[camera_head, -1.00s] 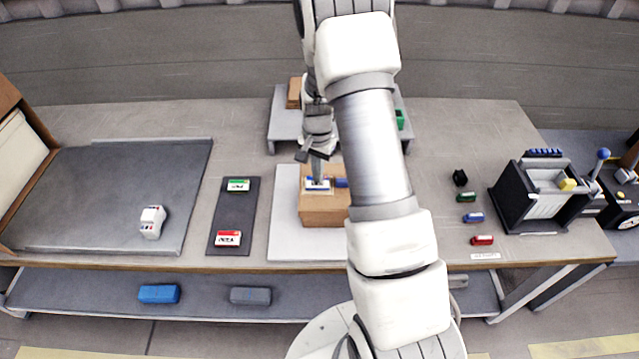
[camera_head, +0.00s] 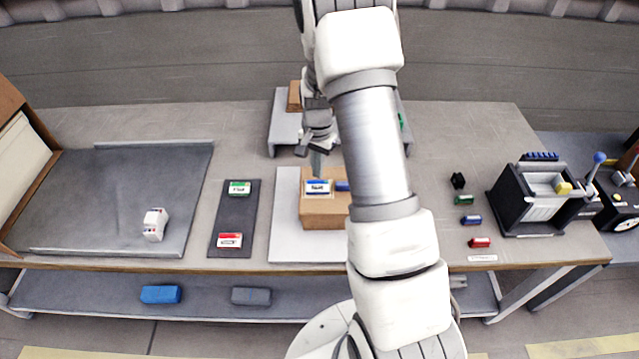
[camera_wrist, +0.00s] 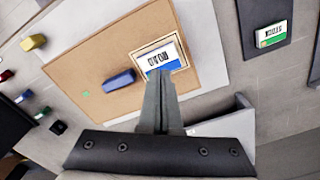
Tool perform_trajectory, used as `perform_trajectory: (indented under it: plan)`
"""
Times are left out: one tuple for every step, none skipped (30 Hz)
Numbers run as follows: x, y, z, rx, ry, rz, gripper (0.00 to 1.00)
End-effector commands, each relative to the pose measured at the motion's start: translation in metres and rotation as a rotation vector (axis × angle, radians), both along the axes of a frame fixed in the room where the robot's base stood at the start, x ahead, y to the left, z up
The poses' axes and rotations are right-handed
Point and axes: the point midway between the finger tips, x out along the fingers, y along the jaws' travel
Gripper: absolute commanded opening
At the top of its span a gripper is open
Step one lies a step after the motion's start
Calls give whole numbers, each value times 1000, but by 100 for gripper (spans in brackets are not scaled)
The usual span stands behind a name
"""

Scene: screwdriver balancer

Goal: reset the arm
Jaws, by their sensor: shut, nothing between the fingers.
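My gripper (camera_head: 316,164) is shut and empty. In the head view it is just above and behind a brown box (camera_head: 324,213) on a pale board (camera_head: 285,225). A white-and-blue labelled block (camera_head: 318,188) lies on top of the box. In the wrist view my shut fingers (camera_wrist: 159,80) point at that block (camera_wrist: 160,60), which sits in a light square frame. A blue piece (camera_wrist: 119,79) lies beside it on the box top (camera_wrist: 95,62). My arm hides the right part of the box in the head view.
A dark strip (camera_head: 234,215) left of the board bears a green and a red labelled block. A grey mat (camera_head: 100,190) with a white item (camera_head: 155,224) is at the far left. Small coloured pieces (camera_head: 471,220) and a black machine (camera_head: 540,200) stand at right. A raised grey platform (camera_head: 285,130) is behind.

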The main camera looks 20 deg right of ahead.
Motion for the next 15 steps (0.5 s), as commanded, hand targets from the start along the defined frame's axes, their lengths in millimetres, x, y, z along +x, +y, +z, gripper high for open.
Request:
perform_trajectory:
  plan:
    - [0,0,7,-1,-1,0,0]
    - [0,0,9,-1,-1,0,0]
    - [0,0,12,-1,-1,0,0]
    - [0,0,14,-1,-1,0,0]
    - [0,0,15,0,0,0,0]
    - [0,0,16,0,0,0,0]
    - [0,0,16,0,0,0,0]
    - [0,0,16,0,0,0,0]
    - [0,0,16,0,0,0,0]
    - [0,0,16,0,0,0,0]
    - [0,0,16,0,0,0,0]
    - [0,0,16,0,0,0,0]
    - [0,0,16,0,0,0,0]
    - [0,0,16,0,0,0,0]
    - [0,0,16,0,0,0,0]
